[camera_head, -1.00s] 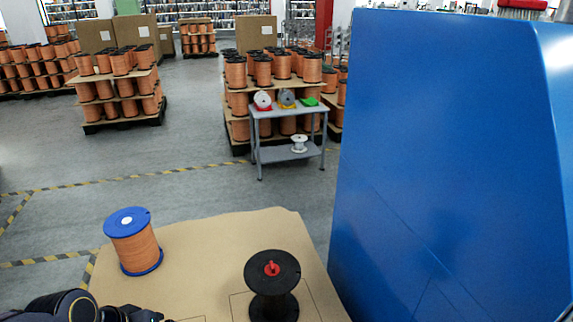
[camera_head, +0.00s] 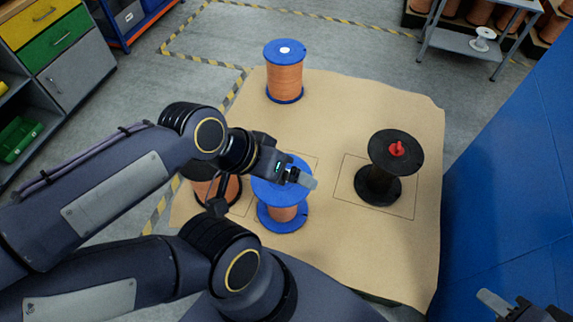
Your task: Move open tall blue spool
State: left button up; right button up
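A tall blue-flanged spool (camera_head: 285,82) wound with copper wire stands upright at the back of the tan board. A second blue-flanged spool (camera_head: 283,216) with copper winding stands at the board's near middle, partly covered by my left gripper (camera_head: 305,180). That gripper reaches in over its top flange. Its pale fingers are seen nearly edge-on, so their gap and any contact are unclear. My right gripper (camera_head: 494,303) shows only partly at the bottom right, off the board and away from the spools, beside the blue panel.
An empty black spool (camera_head: 380,182) with a red centre stands inside a drawn rectangle at right. A black-flanged copper spool (camera_head: 203,188) stands behind my arm. A tall blue panel (camera_head: 520,170) bounds the right. The board (camera_head: 335,110) is bare between the back spools.

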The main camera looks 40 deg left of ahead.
aim_at(283, 209)
jog(key=u, duration=1.3)
jog(key=j+z, duration=0.4)
jog(key=k+j+z, duration=0.1)
jog(key=j+z, duration=0.15)
jog(key=z, duration=0.15)
jog(key=k+j+z, duration=0.15)
jog(key=z, duration=0.3)
jog(key=j, duration=0.1)
